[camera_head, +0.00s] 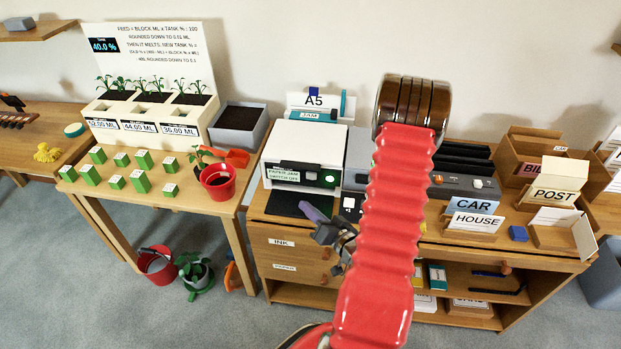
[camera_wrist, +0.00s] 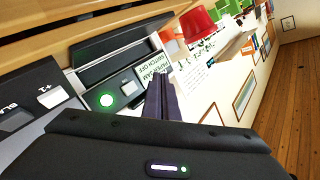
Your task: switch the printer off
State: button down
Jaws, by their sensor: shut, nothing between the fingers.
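The printer (camera_head: 305,150) is a white-topped box with a dark front on the right-hand desk. Its front bears a label reading "PAPER JAM SWITCH OFF" (camera_head: 287,174) and a round button glowing green (camera_head: 329,179). In the wrist view the glowing green button (camera_wrist: 105,100) lies left of my fingers, with the label (camera_wrist: 153,69) close behind them. My gripper (camera_head: 309,211) is shut and empty, in front of and below the printer's front. Its dark purple fingers (camera_wrist: 164,97) also show in the wrist view. They appear apart from the button; the exact gap cannot be told.
My red arm hides part of the desk's middle. A "+1" button (camera_wrist: 48,97) sits near the green one. A red pot (camera_head: 217,182) stands on the table to the left. CAR (camera_head: 472,205) and HOUSE (camera_head: 474,222) card holders stand on the right.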

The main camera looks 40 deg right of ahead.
jog(key=shift+w+d, duration=0.1)
jog(key=shift+d, duration=0.05)
jog(key=shift+w+d, duration=0.85)
jog(key=shift+d, duration=0.25)
jog(key=shift+w+d, duration=0.9)
jog(key=shift+d, duration=0.25)
jog(key=shift+w+d, duration=0.85)
jog(key=shift+d, duration=0.25)
jog(key=shift+w+d, duration=0.55)
jog(key=shift+d, duration=0.1)
dwell(1.2)
jog(key=shift+s+a, duration=0.5)
jog(key=shift+a, duration=0.15)
jog(key=s+a, duration=0.1)
jog(key=a, duration=0.1)
jog(key=s+a, duration=0.2)
dwell(0.8)
jog(key=shift+r, duration=0.1)
dwell(0.6)
